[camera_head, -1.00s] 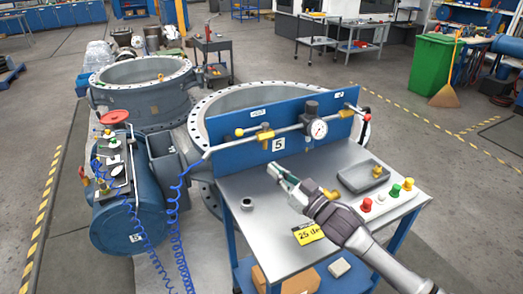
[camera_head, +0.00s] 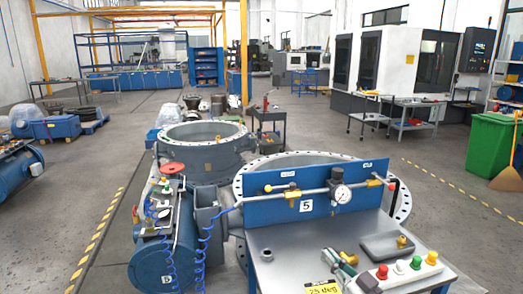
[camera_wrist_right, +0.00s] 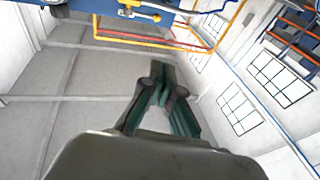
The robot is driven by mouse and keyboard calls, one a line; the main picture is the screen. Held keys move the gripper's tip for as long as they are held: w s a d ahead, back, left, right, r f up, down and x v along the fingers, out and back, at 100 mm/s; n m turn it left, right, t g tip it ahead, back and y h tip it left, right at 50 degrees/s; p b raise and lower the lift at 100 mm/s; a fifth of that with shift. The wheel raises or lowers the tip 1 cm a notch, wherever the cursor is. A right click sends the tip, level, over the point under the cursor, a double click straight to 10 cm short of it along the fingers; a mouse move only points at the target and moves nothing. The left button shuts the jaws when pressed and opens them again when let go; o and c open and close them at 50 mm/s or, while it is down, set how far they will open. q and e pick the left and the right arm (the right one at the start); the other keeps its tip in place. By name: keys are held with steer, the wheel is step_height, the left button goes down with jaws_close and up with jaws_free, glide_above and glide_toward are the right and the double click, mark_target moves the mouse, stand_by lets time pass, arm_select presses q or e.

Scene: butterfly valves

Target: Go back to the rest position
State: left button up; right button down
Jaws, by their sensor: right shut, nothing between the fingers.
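My right gripper (camera_head: 334,258) shows at the bottom edge of the head view, in front of the metal bench top (camera_head: 290,240). Its dark green fingers are together with nothing between them. In the right wrist view the shut fingers (camera_wrist_right: 165,88) stand against the room's pale walls and windows. The rest of my right arm is cut off by the lower edge of the head view. My left gripper is not in view.
The bench carries a blue panel (camera_head: 306,203) with a pressure gauge (camera_head: 340,194), a yellow tag (camera_head: 325,286), coloured buttons (camera_head: 416,263) and a grey tray (camera_head: 380,248). Large flanged valve bodies (camera_head: 203,150) stand behind and left. Open floor (camera_head: 440,190) lies to the right.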

steer(key=s+a+f+m+g+h, duration=0.1)
steer(key=s+f+m+g+h, duration=0.35)
steer(key=s+f, duration=0.75)
steer(key=s+d+f+g+h, duration=0.1)
steer(key=s+f+g+h, duration=0.15)
steer(key=s, duration=0.55)
steer(key=s+d+f+g+h, duration=0.1)
steer(key=s+d+f+g, duration=0.2)
steer(key=s, duration=0.4)
steer(key=s+f+g+h, duration=0.2)
steer(key=s+g, duration=0.2)
steer(key=s, duration=0.4)
step_height(320, 180, down, 26)
steer(key=s+g, duration=0.1)
steer(key=s+d+f+g, duration=0.1)
steer(key=s+d+f, duration=0.2)
steer(key=s+f, duration=1.3)
steer(key=shift+s+n, duration=0.45)
steer(key=shift+s, duration=0.05)
